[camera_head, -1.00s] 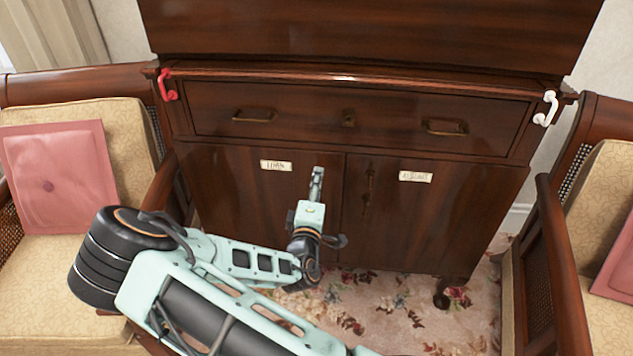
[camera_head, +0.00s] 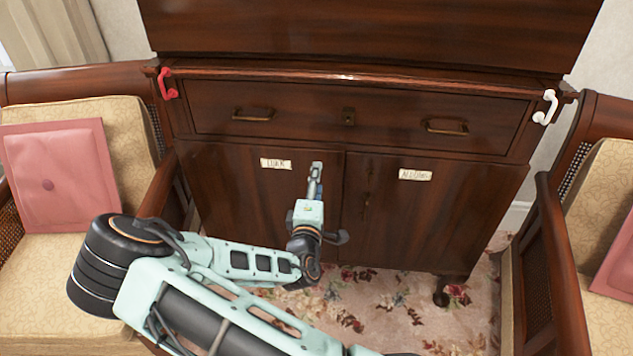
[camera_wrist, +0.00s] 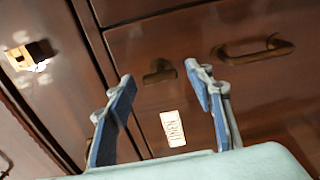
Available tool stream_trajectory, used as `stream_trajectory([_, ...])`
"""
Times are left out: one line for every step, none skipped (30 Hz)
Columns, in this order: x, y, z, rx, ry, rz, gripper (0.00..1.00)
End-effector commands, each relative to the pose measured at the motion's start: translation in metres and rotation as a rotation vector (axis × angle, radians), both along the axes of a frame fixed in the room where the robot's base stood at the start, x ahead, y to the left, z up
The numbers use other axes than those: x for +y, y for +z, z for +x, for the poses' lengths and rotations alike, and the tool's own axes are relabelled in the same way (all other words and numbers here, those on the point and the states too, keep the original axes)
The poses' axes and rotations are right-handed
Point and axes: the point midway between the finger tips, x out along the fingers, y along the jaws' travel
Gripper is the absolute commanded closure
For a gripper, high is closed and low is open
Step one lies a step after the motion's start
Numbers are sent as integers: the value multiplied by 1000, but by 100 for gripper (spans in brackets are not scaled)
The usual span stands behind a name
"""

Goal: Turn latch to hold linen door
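The left linen door (camera_head: 235,195) of the dark wood cabinet is closed in the head view, with a pale label (camera_head: 276,164). My gripper (camera_head: 316,168) is in front of its upper right part. The wrist view is turned sideways. There, a small dark T-shaped latch (camera_wrist: 160,72) shows between and beyond the two blue finger pads of my gripper (camera_wrist: 160,95). The fingers are spread, with nothing held. The door label (camera_wrist: 172,128) lies near the latch. In the head view my gripper seems to hide the latch. Whether a finger touches the door cannot be told.
A curved dark handle (camera_wrist: 252,48) sits beside the latch. A brass keyhole plate (camera_wrist: 30,55) is on the drawer. The right door (camera_head: 440,210) is closed. Chairs (camera_head: 70,210) flank the cabinet. Red (camera_head: 167,84) and white (camera_head: 546,107) handles are at its top corners.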

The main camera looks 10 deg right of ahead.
Motion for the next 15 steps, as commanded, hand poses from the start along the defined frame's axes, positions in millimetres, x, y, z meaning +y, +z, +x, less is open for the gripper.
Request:
stream_trajectory([0, 0, 0, 0, 0, 0, 51])
stream_trajectory([0, 0, 0, 0, 0, 0, 51])
stream_trajectory([0, 0, 0, 0, 0, 1, 51])
stream_trajectory([0, 0, 0, 0, 0, 1, 51])
stream_trajectory([0, 0, 0, 0, 0, 1, 51])
stream_trajectory([0, 0, 0, 0, 0, 1, 51])
stream_trajectory([0, 0, 0, 0, 1, 1, 51])
stream_trajectory([1, 0, -1, 0, 1, 1, 51])
stream_trajectory([2, 0, -3, 0, 1, 1, 51])
stream_trajectory([2, 0, -6, 0, 1, 1, 51])
stream_trajectory([4, 0, -9, 1, 1, 1, 51])
stream_trajectory([6, 0, -14, 1, 3, 1, 51])
stream_trajectory([8, -1, -19, 2, 3, 1, 51])
stream_trajectory([9, -1, -24, 3, 2, 2, 51])
stream_trajectory([12, 0, -32, 3, 3, 1, 51])
